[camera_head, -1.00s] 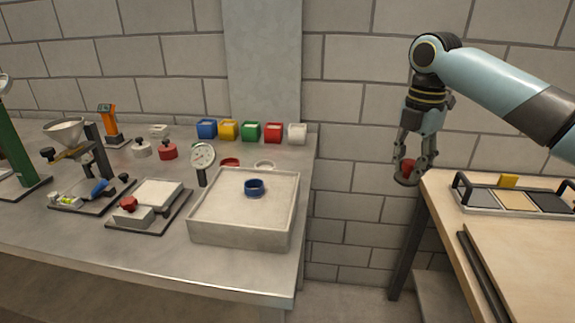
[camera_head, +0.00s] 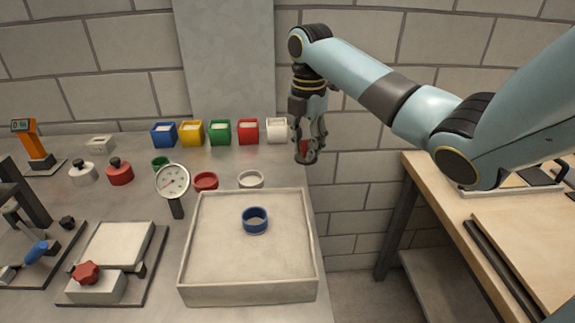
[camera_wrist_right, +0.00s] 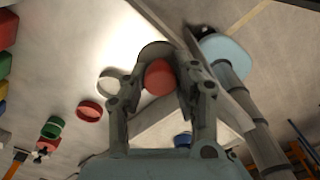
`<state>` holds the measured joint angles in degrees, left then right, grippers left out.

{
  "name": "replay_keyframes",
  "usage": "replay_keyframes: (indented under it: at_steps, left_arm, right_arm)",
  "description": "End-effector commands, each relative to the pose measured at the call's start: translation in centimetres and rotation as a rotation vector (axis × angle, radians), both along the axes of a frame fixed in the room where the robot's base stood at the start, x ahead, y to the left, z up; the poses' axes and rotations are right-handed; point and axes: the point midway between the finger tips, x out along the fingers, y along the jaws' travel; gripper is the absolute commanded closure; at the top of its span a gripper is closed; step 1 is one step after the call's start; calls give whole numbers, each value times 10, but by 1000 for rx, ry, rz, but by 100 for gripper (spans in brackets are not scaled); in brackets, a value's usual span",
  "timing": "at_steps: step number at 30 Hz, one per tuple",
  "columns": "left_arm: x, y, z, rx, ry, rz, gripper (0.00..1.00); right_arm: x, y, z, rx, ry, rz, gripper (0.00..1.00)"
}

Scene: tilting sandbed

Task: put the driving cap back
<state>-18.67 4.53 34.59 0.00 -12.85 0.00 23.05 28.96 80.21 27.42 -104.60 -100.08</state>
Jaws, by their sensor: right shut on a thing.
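The driving cap (camera_head: 304,147) looks like a red knob on a dark grey disc. My right gripper (camera_head: 309,152) is shut on it and holds it in the air by the right edge of the grey bench. In the right wrist view the red knob (camera_wrist_right: 158,77) sits between the two fingers, with the grey disc beyond it. The pale square sandbed (camera_head: 248,291) stands on the bench below and left of the gripper, with a blue ring (camera_head: 255,220) on its sand. My left gripper is not in view.
A red ring (camera_head: 206,181), a white ring (camera_head: 250,179) and a dial gauge (camera_head: 172,182) are behind the sandbed. Several coloured bins, including a white one (camera_head: 280,131), line the wall. A wooden table (camera_head: 450,205) stands right, across a gap.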

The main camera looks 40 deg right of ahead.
Motion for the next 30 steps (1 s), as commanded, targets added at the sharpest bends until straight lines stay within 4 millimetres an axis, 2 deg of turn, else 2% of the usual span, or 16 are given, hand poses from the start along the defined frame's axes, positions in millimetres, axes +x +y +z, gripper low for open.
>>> replay_keyframes:
  at_steps: [1,4,7,10,15,18,23,29,30]
  left_arm:
    - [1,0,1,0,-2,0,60]
    - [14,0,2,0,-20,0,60]
    - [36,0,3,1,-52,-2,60]
    - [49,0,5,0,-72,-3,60]
    - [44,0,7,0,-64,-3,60]
    - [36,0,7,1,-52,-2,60]
    - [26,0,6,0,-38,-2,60]
    - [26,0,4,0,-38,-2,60]
    - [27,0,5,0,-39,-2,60]
  right_arm:
    - [10,9,-6,5,-1,-1,100]
    - [22,17,-16,2,0,-1,100]
    - [28,22,-21,-1,1,-1,100]
    - [30,24,-29,-1,2,-1,100]
    - [29,24,-55,-1,4,-1,100]
    - [29,23,-63,-2,2,-1,100]
    - [29,23,-63,-3,0,0,100]
    - [29,23,-67,-3,0,-1,100]
    - [29,23,-66,-3,0,0,68]
